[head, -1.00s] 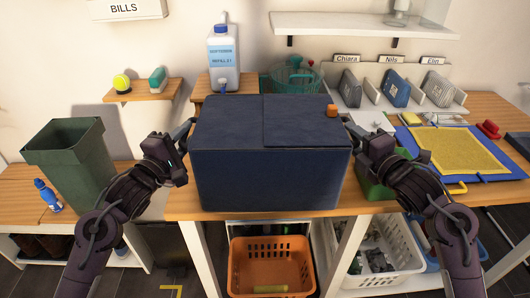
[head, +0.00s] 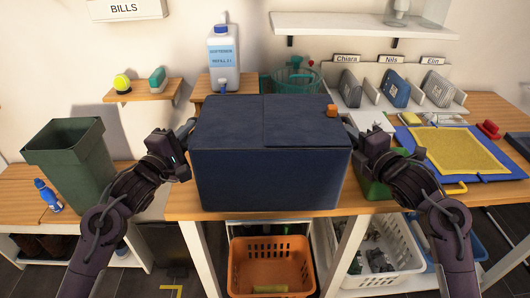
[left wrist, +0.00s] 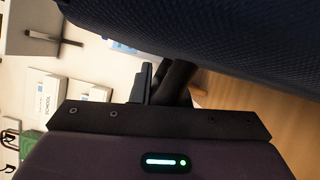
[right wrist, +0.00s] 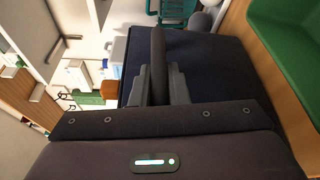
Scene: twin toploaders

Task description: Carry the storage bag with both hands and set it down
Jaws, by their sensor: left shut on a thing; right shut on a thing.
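The storage bag (head: 270,178) is a dark navy box with a flat lid, upright at the middle of the table in the head view. A small orange block (head: 332,110) shows on its lid at the right. My left gripper (head: 188,128) is at the bag's left side, shut on a dark strap handle (left wrist: 178,80). My right gripper (head: 352,128) is at its right side, shut on the other handle (right wrist: 158,60). The bag's underside is hidden, and I cannot tell whether it touches the tabletop or hangs just above.
A white refill bottle (head: 223,62) and a teal wire basket (head: 290,82) stand behind the bag. A green container (head: 380,185) is close at its right, partly behind my right arm. A green bin (head: 75,165) stands left. An orange basket (head: 270,265) is below.

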